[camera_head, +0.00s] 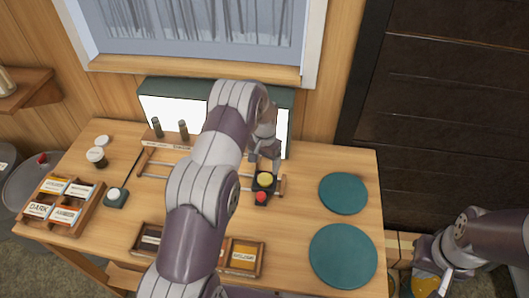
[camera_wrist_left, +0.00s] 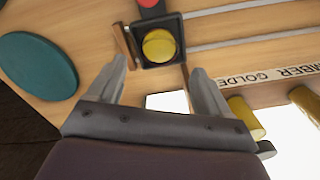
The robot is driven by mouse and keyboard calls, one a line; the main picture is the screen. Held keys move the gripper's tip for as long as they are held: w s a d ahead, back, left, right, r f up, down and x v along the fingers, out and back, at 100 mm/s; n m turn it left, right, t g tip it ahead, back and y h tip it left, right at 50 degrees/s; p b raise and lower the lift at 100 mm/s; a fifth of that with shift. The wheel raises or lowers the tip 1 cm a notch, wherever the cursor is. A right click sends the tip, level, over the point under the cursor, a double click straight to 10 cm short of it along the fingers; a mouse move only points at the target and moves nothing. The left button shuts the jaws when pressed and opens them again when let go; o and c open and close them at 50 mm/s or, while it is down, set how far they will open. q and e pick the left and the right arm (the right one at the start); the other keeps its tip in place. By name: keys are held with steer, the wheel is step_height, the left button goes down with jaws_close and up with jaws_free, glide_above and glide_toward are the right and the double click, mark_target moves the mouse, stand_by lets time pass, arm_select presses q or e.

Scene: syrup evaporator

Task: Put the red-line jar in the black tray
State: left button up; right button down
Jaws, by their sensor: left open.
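My left gripper (camera_head: 266,162) reaches over the middle of the table. In the left wrist view its fingers (camera_wrist_left: 158,66) are spread and empty. Just beyond the fingertips is a small black square holder (camera_wrist_left: 178,20) with a round yellow top (camera_wrist_left: 160,45) in it, apart from the fingers; the yellow top also shows in the head view (camera_head: 264,179). A round red top (camera_head: 261,197) is next to it, towards the table's front. I cannot make out a red line on any jar, nor tell which tray is the black one. My right gripper (camera_head: 438,282) is low at the right, its jaws unclear.
Two teal round mats (camera_head: 343,194) (camera_head: 343,256) lie at the right. Wooden label trays stand at the left (camera_head: 62,204) and front (camera_head: 243,258), the front one partly behind my arm. White-lidded jars (camera_head: 97,157) and dark vials (camera_head: 183,130) stand further back. A lit white panel (camera_head: 174,108) backs the table.

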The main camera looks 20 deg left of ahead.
arm_select(q)
step_height(320, 180, up, 8)
steer(key=b, duration=0.3)
steer(key=s+d+r, duration=0.5)
steer(key=s, duration=0.3)
steer(key=s+d+n+t, duration=0.1)
steer(key=s+d, duration=0.2)
steer(key=s, duration=1.4)
steer(key=shift+s+d+r, duration=0.15)
steer(key=shift+r, duration=0.2)
